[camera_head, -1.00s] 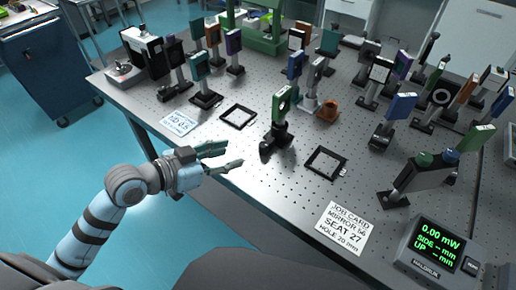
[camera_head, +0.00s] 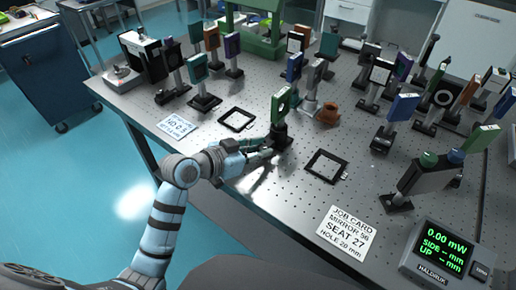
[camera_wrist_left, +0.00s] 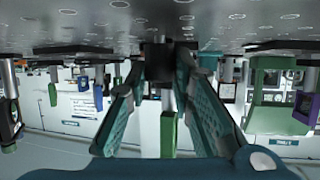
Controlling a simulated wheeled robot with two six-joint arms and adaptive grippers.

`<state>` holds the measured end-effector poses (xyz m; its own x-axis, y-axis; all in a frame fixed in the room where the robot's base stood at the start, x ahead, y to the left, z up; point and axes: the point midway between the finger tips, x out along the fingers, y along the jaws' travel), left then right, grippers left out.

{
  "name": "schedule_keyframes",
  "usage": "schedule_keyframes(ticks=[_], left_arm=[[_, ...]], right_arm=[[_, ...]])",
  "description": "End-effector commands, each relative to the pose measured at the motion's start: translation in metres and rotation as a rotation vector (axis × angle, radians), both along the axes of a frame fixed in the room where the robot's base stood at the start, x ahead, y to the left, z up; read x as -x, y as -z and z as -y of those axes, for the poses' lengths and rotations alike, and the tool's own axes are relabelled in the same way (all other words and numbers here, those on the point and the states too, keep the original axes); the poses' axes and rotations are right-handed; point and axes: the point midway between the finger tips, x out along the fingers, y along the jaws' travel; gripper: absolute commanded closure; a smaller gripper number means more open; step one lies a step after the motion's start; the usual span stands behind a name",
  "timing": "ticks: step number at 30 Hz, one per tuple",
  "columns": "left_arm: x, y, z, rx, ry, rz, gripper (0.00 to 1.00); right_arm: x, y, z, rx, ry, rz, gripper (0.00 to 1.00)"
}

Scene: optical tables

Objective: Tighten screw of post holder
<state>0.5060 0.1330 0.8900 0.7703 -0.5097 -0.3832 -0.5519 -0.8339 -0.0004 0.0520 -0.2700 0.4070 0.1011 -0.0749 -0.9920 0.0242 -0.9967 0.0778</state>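A green square mirror mount (camera_head: 282,104) stands upright on a post in a black post holder (camera_head: 280,132) near the table's front edge. My left gripper (camera_head: 268,147) is low over the table, reaching in from the front left with its fingers at the post holder. In the left wrist view, which is upside down, the teal fingers (camera_wrist_left: 164,72) stand apart on either side of the black holder (camera_wrist_left: 157,54). The post and green mount (camera_wrist_left: 167,132) hang below it in that picture. The screw cannot be made out. My right gripper is not in view.
Several mounted optics fill the back and right. Bare table lies around the frames.

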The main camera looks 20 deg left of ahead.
Motion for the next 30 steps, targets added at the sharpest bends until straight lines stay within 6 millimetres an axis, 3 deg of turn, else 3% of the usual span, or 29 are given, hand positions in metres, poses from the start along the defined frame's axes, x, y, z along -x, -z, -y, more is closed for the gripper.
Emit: schedule_keyframes(ticks=[5,14,24,25,28,30], left_arm=[[0.0,-0.001,0.0,0.001,-0.006,0.0,1.0],[0.002,-0.006,0.004,0.006,-0.233,-0.006,1.0],[0.001,0.0,0.003,0.002,-0.269,0.001,1.0],[0.001,0.0,0.003,0.001,-0.269,0.0,0.73],[0.001,0.0,0.003,0.001,-0.269,0.001,0.58],[0.001,0.0,0.003,0.001,-0.268,0.001,0.58]], right_arm=[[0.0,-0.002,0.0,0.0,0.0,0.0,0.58],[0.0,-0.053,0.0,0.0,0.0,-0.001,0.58],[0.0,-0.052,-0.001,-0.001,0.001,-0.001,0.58],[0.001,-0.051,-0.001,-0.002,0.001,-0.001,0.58],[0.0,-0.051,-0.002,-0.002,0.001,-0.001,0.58],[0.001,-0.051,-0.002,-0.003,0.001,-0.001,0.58]])
